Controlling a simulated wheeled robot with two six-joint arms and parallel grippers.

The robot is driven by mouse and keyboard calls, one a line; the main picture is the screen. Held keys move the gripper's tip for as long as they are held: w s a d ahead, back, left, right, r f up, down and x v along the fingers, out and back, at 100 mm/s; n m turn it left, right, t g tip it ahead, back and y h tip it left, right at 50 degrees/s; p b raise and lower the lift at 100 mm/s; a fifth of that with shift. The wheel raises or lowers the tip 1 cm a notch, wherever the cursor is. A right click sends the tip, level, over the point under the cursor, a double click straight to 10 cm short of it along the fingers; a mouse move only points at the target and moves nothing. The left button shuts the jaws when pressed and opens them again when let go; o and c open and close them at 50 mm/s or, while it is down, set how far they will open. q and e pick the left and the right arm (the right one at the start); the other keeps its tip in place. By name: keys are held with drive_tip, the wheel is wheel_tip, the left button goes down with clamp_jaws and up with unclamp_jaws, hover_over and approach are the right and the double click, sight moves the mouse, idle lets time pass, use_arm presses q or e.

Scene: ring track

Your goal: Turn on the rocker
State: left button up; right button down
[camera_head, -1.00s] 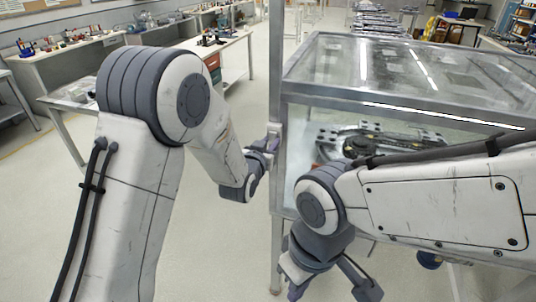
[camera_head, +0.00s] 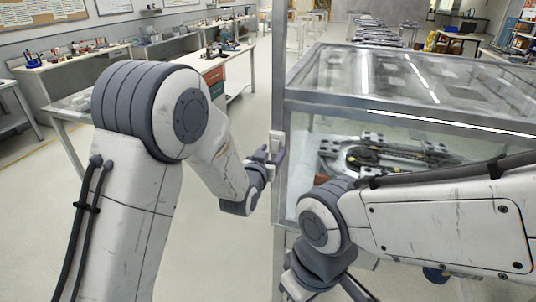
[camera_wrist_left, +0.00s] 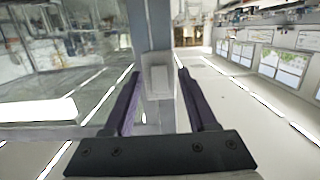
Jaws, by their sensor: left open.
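The rocker (camera_wrist_left: 159,79) is a pale plate on a light switch box fixed to a grey upright post. The switch box (camera_head: 275,142) also shows small in the head view, at the corner of the glass enclosure. My left gripper (camera_head: 272,156) is at the post, right by the box. In the left wrist view its two dark fingers (camera_wrist_left: 158,88) are spread apart, with the box between them and nothing gripped. Whether a finger touches it I cannot tell. My right gripper (camera_head: 325,288) hangs at the bottom of the head view with fingers apart, its tips cut off by the frame.
The glass enclosure (camera_head: 400,85) stands right of the post, with a ring track (camera_head: 370,156) inside. My right arm crosses in front of it. Workbenches (camera_head: 75,65) line the left wall. The floor (camera_head: 215,240) left of the post is clear.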

use_arm(q)
drive_tip(key=b+v, duration=0.3)
drive_tip(key=v, duration=0.7)
drive_tip(key=shift+s, duration=0.2)
drive_tip(key=s+d+f+m+g, duration=0.25)
drive_tip(key=s+f+g, duration=0.5)
drive_tip(key=s, duration=0.45)
drive_tip(key=s+a+g+y, duration=0.2)
drive_tip(key=s+g, duration=0.2)
drive_tip(key=s, duration=0.5)
drive_tip(key=s+a+m+g+y, duration=0.1)
drive_tip(key=s+g, duration=0.3)
drive_tip(key=s, duration=0.5)
drive_tip(key=shift+a+f+y, duration=0.25)
drive_tip(key=shift+a+y, duration=0.25)
drive_tip(key=shift+a, duration=0.4)
